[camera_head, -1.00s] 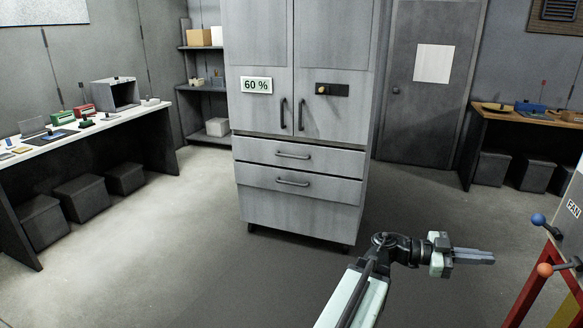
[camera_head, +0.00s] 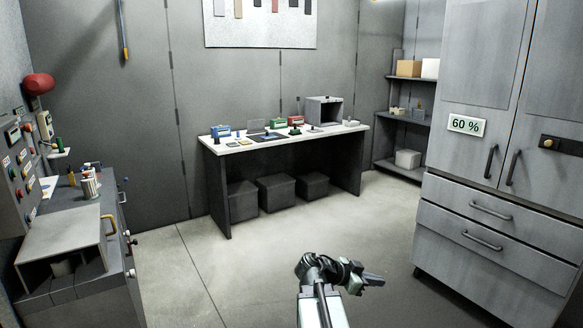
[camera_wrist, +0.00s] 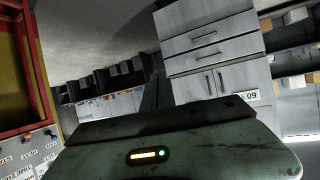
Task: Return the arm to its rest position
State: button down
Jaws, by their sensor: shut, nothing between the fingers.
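My gripper (camera_head: 374,280) shows at the bottom centre of the head view, at the end of my arm, which reaches up from the lower edge. Its jaws are shut and empty, pointing to the right. It is over open floor, apart from all furniture. In the wrist view, a dark green part of my own arm with a small lit indicator fills the bottom, and the fingertips cannot be made out there.
A white-topped table (camera_head: 285,137) with several small items is at the back. A control bench (camera_head: 80,250) is at the left. The floor between is clear.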

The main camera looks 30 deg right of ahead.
jog(key=w+a+f+n+t+y, duration=0.1)
jog(key=w+a+f+n+y, duration=0.15)
jog(key=w+a, duration=0.45)
jog(key=w+a+f+n+t+y, duration=0.1)
jog(key=w+a+f+n+t, duration=0.2)
jog(key=a, duration=0.8)
jog(key=w+a+f+n+y, duration=0.1)
jog(key=w+a+f+n, duration=0.25)
jog(key=a, duration=0.45)
jog(key=a+f+n+y, duration=0.2)
jog(key=a+n+y, duration=0.2)
jog(key=a, duration=0.6)
jog(key=s+a+f+n+y, duration=0.1)
jog(key=a+f+n+y, duration=0.1)
jog(key=a+n, duration=0.6)
jog(key=a+y, duration=0.1)
jog(key=a, duration=0.1)
jog(key=shift+s+a+f+n+y, duration=0.15)
jog(key=shift+a+n+y, duration=0.2)
jog(key=shift+n, duration=0.05)
